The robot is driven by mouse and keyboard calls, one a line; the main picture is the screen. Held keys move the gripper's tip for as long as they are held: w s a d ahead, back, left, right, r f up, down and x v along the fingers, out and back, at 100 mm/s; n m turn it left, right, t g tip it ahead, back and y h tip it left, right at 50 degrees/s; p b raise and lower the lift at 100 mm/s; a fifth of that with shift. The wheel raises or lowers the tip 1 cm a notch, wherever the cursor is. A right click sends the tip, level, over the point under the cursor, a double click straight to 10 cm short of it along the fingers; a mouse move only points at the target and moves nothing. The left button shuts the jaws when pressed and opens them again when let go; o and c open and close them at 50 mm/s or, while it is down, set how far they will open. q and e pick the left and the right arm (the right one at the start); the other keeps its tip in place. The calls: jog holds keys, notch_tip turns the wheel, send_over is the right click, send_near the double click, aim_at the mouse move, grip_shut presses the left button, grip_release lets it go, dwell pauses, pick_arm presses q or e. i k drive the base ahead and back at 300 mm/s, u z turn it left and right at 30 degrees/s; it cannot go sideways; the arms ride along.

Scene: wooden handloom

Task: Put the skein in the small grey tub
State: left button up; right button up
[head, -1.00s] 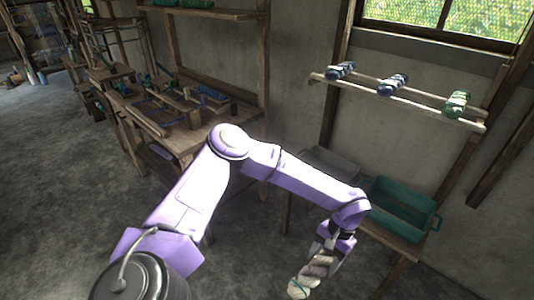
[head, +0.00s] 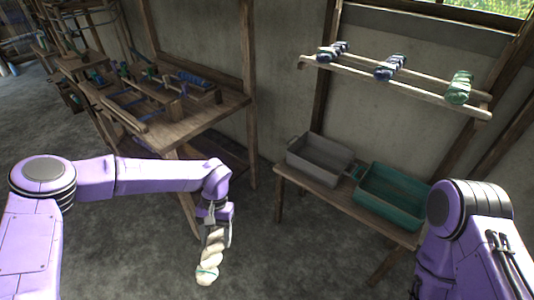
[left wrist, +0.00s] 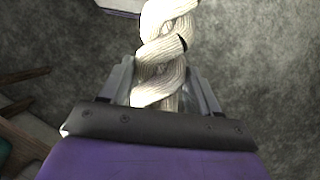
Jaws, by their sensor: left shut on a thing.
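A cream twisted skein (head: 210,256) hangs from my left gripper (head: 215,232). In the left wrist view the skein (left wrist: 165,45) sits between the two fingers of the left gripper (left wrist: 170,85), which is shut on it. The skein hangs above the floor, left of and in front of the low bench. The small grey tub (head: 318,160) stands on the left part of that bench and looks empty. The left gripper is apart from it. My right arm shows at the right edge, but its gripper is out of view.
A teal tub (head: 388,198) stands beside the grey tub on the wooden bench (head: 300,186). Above is a wall rack (head: 420,88) with blue and green skeins. A wooden work table (head: 185,125) stands at the left. Open floor lies before the bench.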

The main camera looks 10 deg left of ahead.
aim_at(318, 164)
jog(key=u, duration=0.35)
jog(key=i, duration=1.45)
jog(key=z, duration=1.25)
jog(key=i, duration=0.65)
jog(key=z, duration=0.1)
